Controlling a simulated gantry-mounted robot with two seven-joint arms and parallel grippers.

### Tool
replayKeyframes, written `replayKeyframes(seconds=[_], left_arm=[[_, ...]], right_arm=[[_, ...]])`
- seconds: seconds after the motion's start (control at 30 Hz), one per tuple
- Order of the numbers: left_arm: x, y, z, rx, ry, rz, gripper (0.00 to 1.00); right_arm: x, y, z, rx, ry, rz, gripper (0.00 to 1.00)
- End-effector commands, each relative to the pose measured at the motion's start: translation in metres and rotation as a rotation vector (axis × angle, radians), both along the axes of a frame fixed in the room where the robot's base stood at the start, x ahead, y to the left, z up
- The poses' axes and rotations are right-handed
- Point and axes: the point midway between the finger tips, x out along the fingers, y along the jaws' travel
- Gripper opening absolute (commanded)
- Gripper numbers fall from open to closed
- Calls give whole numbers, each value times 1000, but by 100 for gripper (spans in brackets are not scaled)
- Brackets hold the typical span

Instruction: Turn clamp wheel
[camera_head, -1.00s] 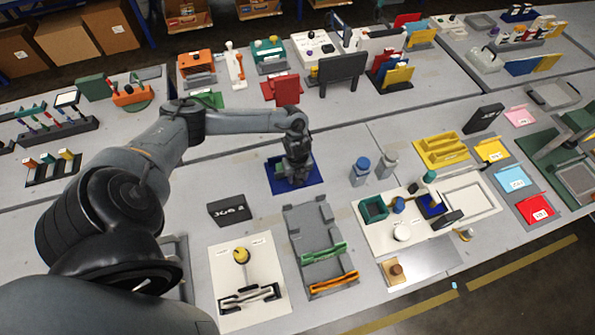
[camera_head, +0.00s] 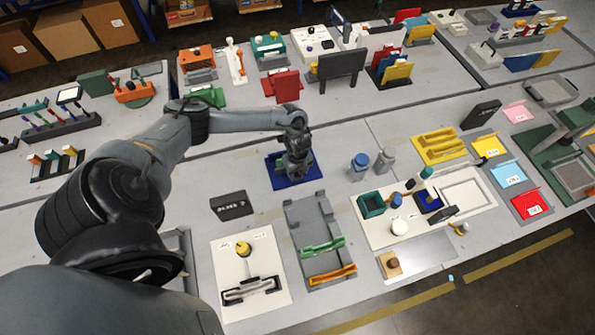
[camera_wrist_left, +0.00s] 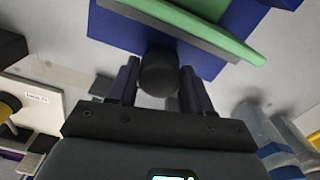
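The clamp wheel appears to be the dark round knob (camera_wrist_left: 160,72) in the left wrist view, in front of a blue base (camera_wrist_left: 118,28) and a green plate (camera_wrist_left: 222,32). My left gripper (camera_wrist_left: 160,84) has one finger on each side of the knob, with little or no gap. I cannot tell whether the fingers press on it. In the head view my left gripper (camera_head: 294,172) points down over the blue base (camera_head: 279,179) and hides the wheel. My right gripper is in no view.
A black labelled block (camera_head: 231,206) stands left of the blue base. A grey fixture (camera_head: 309,213) with green and orange bars lies in front. A blue-capped bottle (camera_head: 359,167) and a grey bottle (camera_head: 384,161) stand to the right. Bare table lies behind the base.

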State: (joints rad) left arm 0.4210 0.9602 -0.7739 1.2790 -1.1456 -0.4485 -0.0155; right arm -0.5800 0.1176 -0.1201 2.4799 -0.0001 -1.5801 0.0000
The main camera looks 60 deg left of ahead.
Motion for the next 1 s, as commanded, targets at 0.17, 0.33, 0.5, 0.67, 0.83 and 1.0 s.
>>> replayKeyframes(seconds=[0.17, 0.33, 0.5, 0.67, 0.83, 1.0], left_arm=[[0, 0, 0, 1, 0, -1, 72], [0, 0, 0, 1, 0, -1, 72], [0, 1, 4, 1, 0, -2, 72], [1, 1, 22, 2, -2, -2, 72], [0, 1, 52, 2, -3, -3, 72], [1, 1, 80, 1, -3, -3, 72]], right_arm=[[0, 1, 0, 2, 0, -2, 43], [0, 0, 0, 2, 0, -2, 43], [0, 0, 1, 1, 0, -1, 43], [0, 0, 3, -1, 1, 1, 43], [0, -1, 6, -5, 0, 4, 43], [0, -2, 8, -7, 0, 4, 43]])
